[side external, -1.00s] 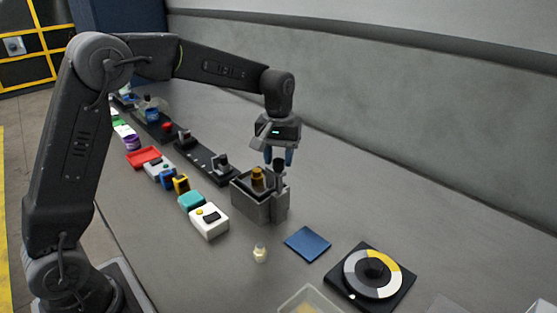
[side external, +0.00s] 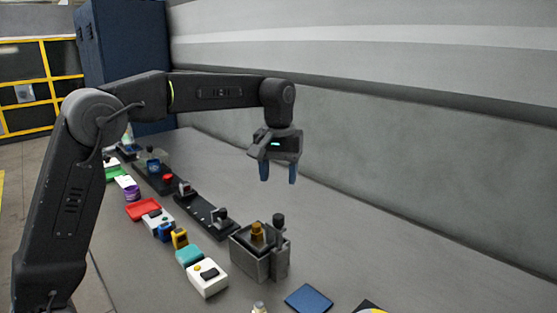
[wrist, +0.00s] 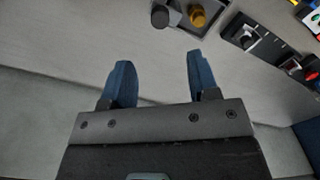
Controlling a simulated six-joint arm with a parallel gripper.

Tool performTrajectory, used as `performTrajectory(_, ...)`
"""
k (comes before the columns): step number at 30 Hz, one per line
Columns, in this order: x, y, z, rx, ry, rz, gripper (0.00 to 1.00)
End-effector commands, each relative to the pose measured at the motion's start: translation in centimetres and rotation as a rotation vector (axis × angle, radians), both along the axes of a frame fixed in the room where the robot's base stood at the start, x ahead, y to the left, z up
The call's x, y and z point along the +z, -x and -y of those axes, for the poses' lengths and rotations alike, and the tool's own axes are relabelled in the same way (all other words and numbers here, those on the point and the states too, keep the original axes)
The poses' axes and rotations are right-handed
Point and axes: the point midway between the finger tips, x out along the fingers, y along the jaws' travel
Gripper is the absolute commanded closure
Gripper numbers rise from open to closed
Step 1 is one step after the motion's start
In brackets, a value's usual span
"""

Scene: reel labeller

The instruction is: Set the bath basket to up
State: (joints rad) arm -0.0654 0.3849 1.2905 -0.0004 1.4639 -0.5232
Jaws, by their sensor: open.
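The bath is a grey open-topped metal box (side external: 247,262) on the bench in the side view. It also shows at the top edge of the wrist view (wrist: 180,8), partly cut off. A dark post with a round black knob (side external: 279,220) stands at its right side. An amber part (side external: 257,233) sits on a dark piece in its opening; I cannot make out the basket clearly. My gripper (side external: 278,179) is open and empty, pointing down, clear above the black knob. In the wrist view, its blue fingers (wrist: 160,72) are apart with only bench between them.
A white box with a yellow button (side external: 207,279) and a teal block (side external: 190,257) stand left of the bath. A blue pad (side external: 309,298) lies in front. Dark fixtures (side external: 207,217) line the bench behind. The bench to the right is clear, up to the wall.

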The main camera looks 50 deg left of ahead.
Motion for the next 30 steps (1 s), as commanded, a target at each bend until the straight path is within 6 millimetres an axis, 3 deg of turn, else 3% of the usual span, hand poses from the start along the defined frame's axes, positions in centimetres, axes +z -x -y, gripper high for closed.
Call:
performTrajectory(7,3.1,0.0,0.0,0.0,-0.001,0.001,0.45)
performTrajectory(24,3.5,0.1,0.0,-0.002,0.0,0.001,0.45)
performTrajectory(26,3.7,0.5,0.1,-0.011,-0.001,0.01,0.45)
performTrajectory(30,4.7,3.3,0.6,-0.07,-0.006,0.061,0.45)
